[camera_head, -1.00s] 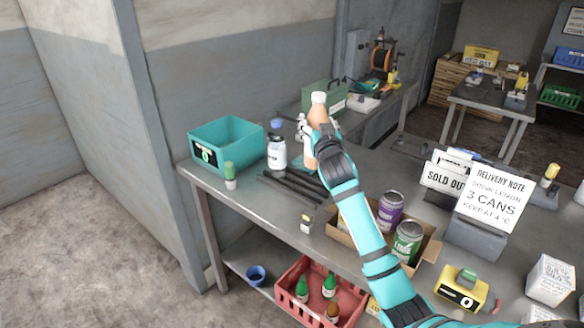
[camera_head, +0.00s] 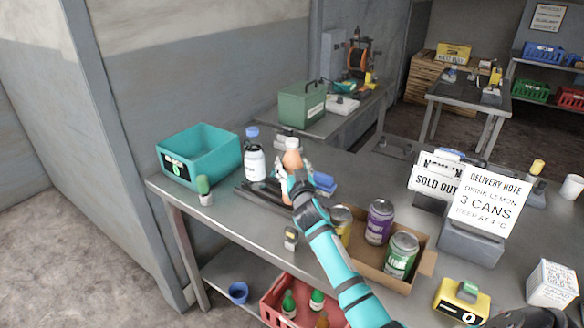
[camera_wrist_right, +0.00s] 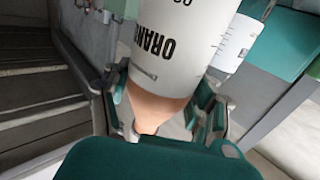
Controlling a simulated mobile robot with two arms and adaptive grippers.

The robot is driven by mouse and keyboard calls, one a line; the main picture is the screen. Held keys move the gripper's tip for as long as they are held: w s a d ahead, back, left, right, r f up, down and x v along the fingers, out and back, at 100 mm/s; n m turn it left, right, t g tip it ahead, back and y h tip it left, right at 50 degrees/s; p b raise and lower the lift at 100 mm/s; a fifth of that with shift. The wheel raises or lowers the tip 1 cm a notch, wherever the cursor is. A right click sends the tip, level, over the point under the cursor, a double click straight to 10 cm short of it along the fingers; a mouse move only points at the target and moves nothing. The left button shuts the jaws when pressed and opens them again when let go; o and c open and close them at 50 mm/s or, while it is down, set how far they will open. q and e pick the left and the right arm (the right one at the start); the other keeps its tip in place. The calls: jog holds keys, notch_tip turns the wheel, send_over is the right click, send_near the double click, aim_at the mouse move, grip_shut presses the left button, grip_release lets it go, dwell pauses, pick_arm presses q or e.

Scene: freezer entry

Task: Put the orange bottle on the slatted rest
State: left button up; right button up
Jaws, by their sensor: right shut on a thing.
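My right gripper (camera_head: 296,184) is shut on the orange bottle (camera_head: 292,160), which has a white cap and an orange neck. The bottle is held roughly upright at the slatted rest (camera_head: 246,191), a low rack of dark bars; my gripper and the bottle cover its right part. I cannot tell whether the bottle's base touches the bars. In the right wrist view the bottle's white label reads "ORANGE" (camera_wrist_right: 150,45), between the gripper's fingers (camera_wrist_right: 165,108).
A white bottle with a blue cap (camera_head: 255,160) stands close left of the held bottle. A teal bin (camera_head: 205,160) and a small green-capped bottle (camera_head: 205,192) are further left. An open carton (camera_head: 418,272) of cans lies right, near my arm. A blue object (camera_head: 324,182) lies just right.

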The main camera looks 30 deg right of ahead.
jog(key=o, duration=1.5)
jog(key=shift+f, duration=0.15)
jog(key=shift+c, duration=0.2)
jog(key=shift+o, duration=1.1)
jog(key=shift+s+a, duration=0.1)
jog(key=shift+s, duration=0.05)
pick_arm(q)
jog(key=shift+s+f+b, duration=0.5)
jog(key=shift+f+b, duration=0.35)
jog(key=shift+f, duration=0.05)
pick_arm(e)
jog(key=v, duration=1.1)
jog(key=shift+s, duration=0.35)
jog(key=shift+a, duration=0.1)
